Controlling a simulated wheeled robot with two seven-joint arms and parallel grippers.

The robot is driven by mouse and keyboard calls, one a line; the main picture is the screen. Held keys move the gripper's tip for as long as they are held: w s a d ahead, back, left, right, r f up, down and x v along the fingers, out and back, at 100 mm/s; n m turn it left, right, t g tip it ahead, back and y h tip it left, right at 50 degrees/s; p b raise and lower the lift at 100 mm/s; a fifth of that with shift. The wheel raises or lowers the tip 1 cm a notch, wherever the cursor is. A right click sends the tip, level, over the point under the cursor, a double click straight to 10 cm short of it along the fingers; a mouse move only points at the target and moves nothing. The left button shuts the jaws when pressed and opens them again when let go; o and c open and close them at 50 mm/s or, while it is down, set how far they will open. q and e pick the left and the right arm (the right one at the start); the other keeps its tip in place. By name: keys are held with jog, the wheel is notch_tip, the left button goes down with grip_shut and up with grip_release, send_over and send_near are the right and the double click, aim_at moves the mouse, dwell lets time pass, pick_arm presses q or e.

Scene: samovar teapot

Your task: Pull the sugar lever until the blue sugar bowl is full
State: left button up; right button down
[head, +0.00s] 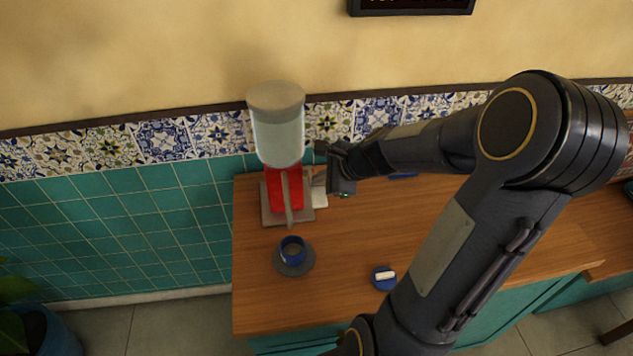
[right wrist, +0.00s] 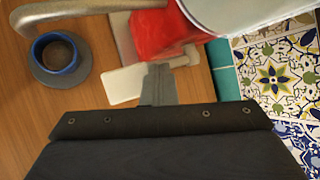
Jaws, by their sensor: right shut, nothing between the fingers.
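The dispenser has a clear, lidded jar (head: 278,135) on a red body (head: 286,190) and a grey base. A grey metal spout (head: 290,205) points forward from it; it also shows in the wrist view (right wrist: 75,12). A pale flat piece (head: 319,198) with a short rod, perhaps the lever, sits at its right side and shows in the wrist view (right wrist: 125,86). A blue bowl (head: 292,247) with brownish contents stands on a dark saucer (head: 294,268) in front of the spout. My right gripper (head: 328,168) is shut and empty beside the dispenser; its fingertips (right wrist: 158,72) overlap the rod, contact unclear.
A small blue dish (head: 384,280) holding something white is on the wooden counter (head: 345,265), near my right arm. The tiled wall (head: 162,139) is close behind the dispenser. A plant pot (head: 60,335) stands lower left.

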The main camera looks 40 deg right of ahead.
jog(key=shift+f+b, duration=0.5)
jog(key=shift+f, duration=0.2)
dwell(0.3)
jog(key=shift+s+a+r, duration=0.1)
jog(key=shift+r+p, duration=1.9)
jog(key=r+p, duration=0.5)
jog(key=shift+w+d, duration=0.2)
jog(key=shift+w, duration=0.1)
jog(key=shift+a, duration=0.1)
